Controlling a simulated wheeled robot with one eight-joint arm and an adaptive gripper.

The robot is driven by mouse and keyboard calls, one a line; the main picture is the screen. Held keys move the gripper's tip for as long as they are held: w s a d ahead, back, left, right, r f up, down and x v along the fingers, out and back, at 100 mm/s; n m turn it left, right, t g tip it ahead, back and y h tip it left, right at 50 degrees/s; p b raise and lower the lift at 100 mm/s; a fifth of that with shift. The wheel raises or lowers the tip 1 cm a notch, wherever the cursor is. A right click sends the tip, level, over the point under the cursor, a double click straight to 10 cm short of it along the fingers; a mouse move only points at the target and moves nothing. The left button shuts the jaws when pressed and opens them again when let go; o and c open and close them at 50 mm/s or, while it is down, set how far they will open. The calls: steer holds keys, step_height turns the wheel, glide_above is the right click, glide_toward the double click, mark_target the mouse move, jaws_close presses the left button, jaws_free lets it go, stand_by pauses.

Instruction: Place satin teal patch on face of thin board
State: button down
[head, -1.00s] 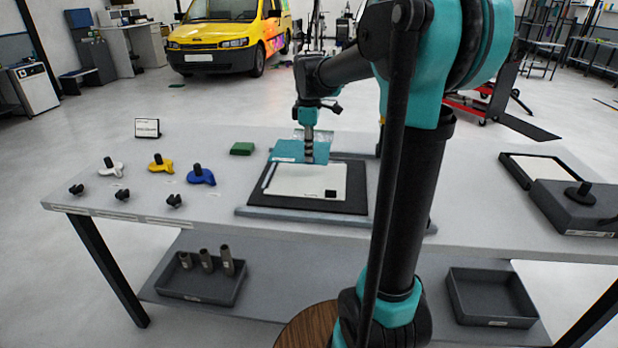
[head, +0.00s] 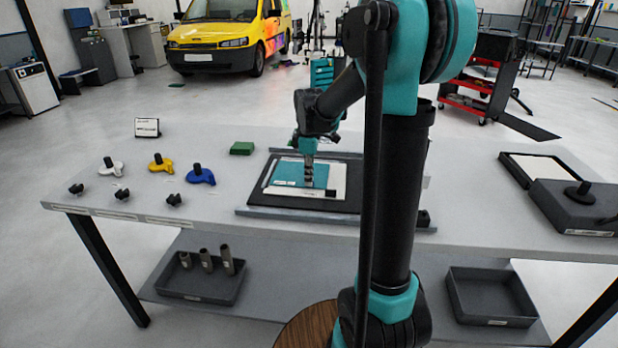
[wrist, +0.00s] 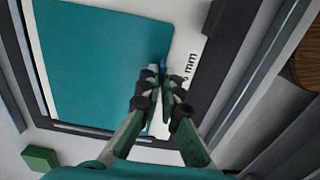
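The satin teal patch (head: 290,172) is a flat teal sheet over the white face of the thin board (head: 331,192). It looks flat and close to the board; I cannot tell whether it touches everywhere. White board shows around its edges. In the wrist view the patch (wrist: 100,65) fills the upper left, and the board (wrist: 188,40) shows beside it with "6 mm" printed on it. My gripper (head: 308,183) points down at the patch. In the wrist view its fingertips (wrist: 164,76) are together at the patch's edge, with a small blue bit between them.
A dark frame (head: 263,197) surrounds the board on the table. A green block (head: 242,148) lies to its left, with blue (head: 201,177), yellow (head: 161,165) and white (head: 110,169) handled pieces farther left. A dark box (head: 575,207) stands at the right.

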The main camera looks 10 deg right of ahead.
steer(key=c, duration=1.7)
jaws_free()
steer(key=shift+f, duration=0.1)
step_height(320, 180, up, 12)
steer(key=shift+r, duration=0.15)
